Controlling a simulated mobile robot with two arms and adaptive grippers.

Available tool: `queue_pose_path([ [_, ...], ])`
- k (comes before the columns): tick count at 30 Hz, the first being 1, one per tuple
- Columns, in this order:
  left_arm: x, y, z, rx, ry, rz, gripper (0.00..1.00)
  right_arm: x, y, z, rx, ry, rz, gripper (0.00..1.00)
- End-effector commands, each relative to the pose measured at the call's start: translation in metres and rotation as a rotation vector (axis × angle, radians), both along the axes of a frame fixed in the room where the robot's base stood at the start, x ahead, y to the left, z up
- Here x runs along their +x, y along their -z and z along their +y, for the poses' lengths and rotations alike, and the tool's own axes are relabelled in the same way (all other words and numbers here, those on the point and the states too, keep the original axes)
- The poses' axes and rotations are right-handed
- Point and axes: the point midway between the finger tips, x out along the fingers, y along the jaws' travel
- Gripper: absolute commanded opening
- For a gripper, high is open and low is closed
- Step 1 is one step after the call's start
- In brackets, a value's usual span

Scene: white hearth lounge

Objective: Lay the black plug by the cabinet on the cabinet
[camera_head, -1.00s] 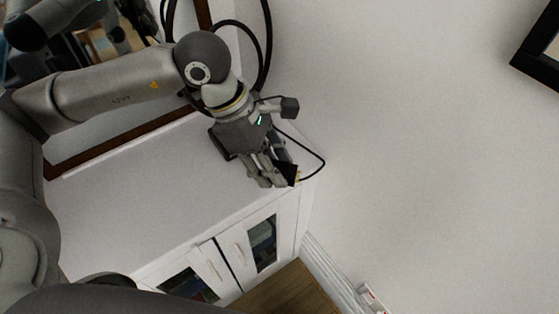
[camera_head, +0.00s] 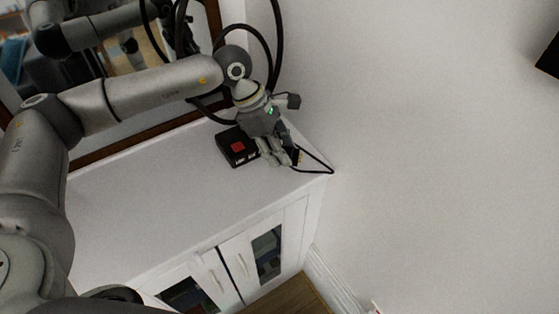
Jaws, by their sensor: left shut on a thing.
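The white cabinet (camera_head: 150,205) fills the lower left, with glass-paned doors on its front. My left gripper (camera_head: 284,158) is over the right end of the cabinet top, near the wall. It is shut, and the small black plug (camera_head: 297,155) shows at its fingertips, mostly hidden by the fingers. A thin black cable loops from there past the cabinet's right edge. I cannot tell whether the plug touches the cabinet top. My right gripper is not in view.
A black box with a red patch (camera_head: 238,147) lies on the cabinet just left of my gripper. A brown-framed mirror (camera_head: 150,135) stands behind, reflecting my arms. The cabinet top further left is bare. Wooden floor (camera_head: 288,298) shows at the bottom.

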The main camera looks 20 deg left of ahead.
Motion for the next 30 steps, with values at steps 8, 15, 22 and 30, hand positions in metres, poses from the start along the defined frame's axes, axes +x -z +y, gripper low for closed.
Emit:
queue_pose_path([
  [8,0.007,0.034,0.003,0.001,-0.001,0.001,0.09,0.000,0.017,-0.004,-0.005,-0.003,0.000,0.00],
  [15,0.008,0.039,0.003,-0.001,0.000,-0.001,0.09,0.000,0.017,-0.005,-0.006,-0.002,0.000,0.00],
  [22,0.007,0.045,0.003,0.000,0.000,0.000,0.09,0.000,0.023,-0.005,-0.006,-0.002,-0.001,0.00],
  [30,0.008,0.053,0.003,0.000,0.000,0.000,0.09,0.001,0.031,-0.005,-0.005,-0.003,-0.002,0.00],
])
